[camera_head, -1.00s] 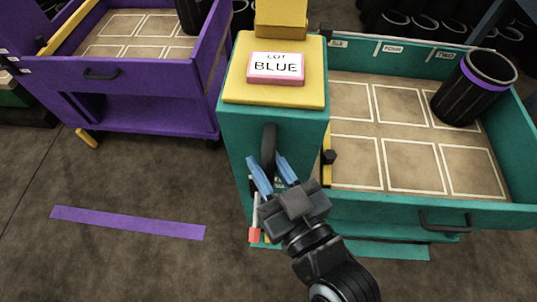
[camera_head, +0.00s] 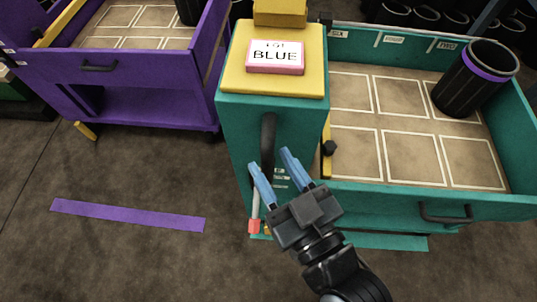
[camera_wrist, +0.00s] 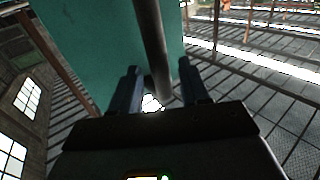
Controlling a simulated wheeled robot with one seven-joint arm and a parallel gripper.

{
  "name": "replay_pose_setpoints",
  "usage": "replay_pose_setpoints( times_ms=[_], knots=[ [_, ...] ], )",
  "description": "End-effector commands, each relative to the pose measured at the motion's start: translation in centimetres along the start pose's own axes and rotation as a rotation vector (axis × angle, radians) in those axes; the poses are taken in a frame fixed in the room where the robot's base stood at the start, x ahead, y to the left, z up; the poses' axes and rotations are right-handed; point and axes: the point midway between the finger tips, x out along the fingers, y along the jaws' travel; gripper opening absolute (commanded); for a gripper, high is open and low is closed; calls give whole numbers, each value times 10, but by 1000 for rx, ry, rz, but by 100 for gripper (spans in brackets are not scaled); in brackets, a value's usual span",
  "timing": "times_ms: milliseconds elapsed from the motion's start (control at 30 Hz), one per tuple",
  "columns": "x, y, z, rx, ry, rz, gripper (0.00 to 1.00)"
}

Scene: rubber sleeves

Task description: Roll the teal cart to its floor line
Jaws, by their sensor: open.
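The teal cart (camera_head: 240,130) stands upright right of centre, with a black bar handle (camera_head: 268,140) on its near end panel. The teal floor line (camera_head: 385,242) shows along the cart's lower near edge; part of it may be hidden under the cart. My gripper (camera_head: 268,158) is open in front of the handle's lower part. In the wrist view the handle (camera_wrist: 150,45) runs down between my two spread fingers (camera_wrist: 158,72), with gaps on both sides. I cannot tell how deep the bar sits between them.
A purple cart (camera_head: 140,90) stands at the left, with a purple floor line (camera_head: 128,215) in front. On the teal cart sit a "LOT BLUE" block (camera_head: 275,57) and a black cup (camera_head: 472,80). A red-tipped rod (camera_head: 254,225) hangs below the handle.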

Motion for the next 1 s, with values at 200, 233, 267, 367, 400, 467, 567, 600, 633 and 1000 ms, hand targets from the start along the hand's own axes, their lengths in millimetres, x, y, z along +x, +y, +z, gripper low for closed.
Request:
replay_pose_setpoints(
  times_ms=[200, 233, 267, 367, 400, 467, 567, 600, 633, 1000],
  knots=[
    [-34, -1, 2, -1, -4, -2, 46],
    [-38, -1, 2, 0, -4, -1, 46],
    [-40, 0, 2, 0, -3, -1, 46],
    [-48, 0, 1, 0, -2, 0, 46],
    [-50, 0, 1, 0, -2, 0, 46],
    [-51, 0, 1, 0, -1, -1, 46],
    [-52, 0, 0, 0, -1, 0, 46],
    [-52, 0, 0, 0, -1, 0, 46],
    [-52, 0, 0, 0, -1, 0, 46],
    [-52, 0, 0, 0, -1, 0, 46]
  ],
)
